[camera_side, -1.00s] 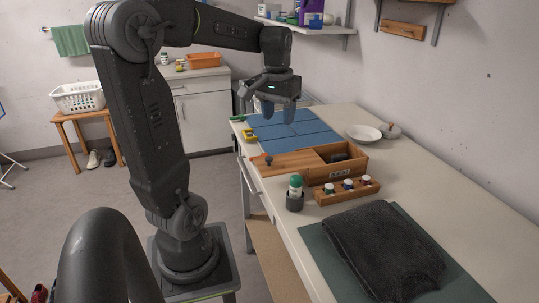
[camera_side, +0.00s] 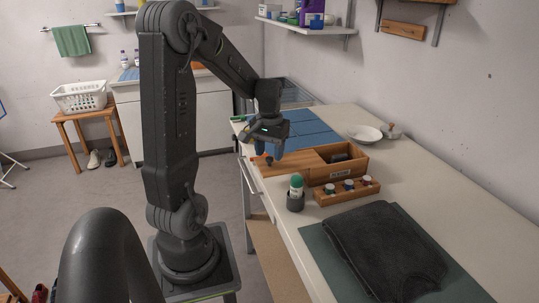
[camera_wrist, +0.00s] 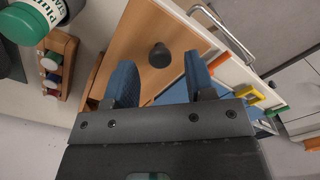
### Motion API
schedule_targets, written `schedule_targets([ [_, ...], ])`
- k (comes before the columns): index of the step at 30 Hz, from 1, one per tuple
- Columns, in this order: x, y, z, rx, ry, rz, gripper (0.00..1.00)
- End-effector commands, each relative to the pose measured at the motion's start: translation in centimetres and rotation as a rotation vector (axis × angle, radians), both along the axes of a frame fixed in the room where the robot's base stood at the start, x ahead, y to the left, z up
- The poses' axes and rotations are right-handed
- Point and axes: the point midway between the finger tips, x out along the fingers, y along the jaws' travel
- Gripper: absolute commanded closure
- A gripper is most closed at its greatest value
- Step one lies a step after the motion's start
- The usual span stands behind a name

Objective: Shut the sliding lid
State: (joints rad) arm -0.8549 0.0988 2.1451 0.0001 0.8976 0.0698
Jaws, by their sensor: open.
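The wooden box (camera_side: 345,170) stands on the bench with its right part uncovered and something dark inside. Its sliding lid (camera_side: 291,163) sticks out to the left, with a dark knob (camera_side: 269,160) near its left end. The lid (camera_wrist: 140,38) and knob (camera_wrist: 160,55) also show in the wrist view. My gripper (camera_side: 270,150) is open and empty, pointing down just above the knob. In the wrist view, the knob appears between and just beyond the blue fingers of my gripper (camera_wrist: 160,82). I cannot tell whether they touch it.
A folded dark cloth (camera_side: 385,250) lies at the front right.

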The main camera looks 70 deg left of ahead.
Motion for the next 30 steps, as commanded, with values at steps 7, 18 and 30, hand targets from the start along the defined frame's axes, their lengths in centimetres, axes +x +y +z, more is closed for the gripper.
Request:
schedule_targets([
  [7,-0.03,-0.04,-1.37,-0.001,0.001,0.000,0.50],
  [18,-0.02,-0.04,-1.35,0.000,0.000,0.000,0.64],
  [30,-0.02,-0.04,-1.32,0.000,0.000,0.000,1.00],
])
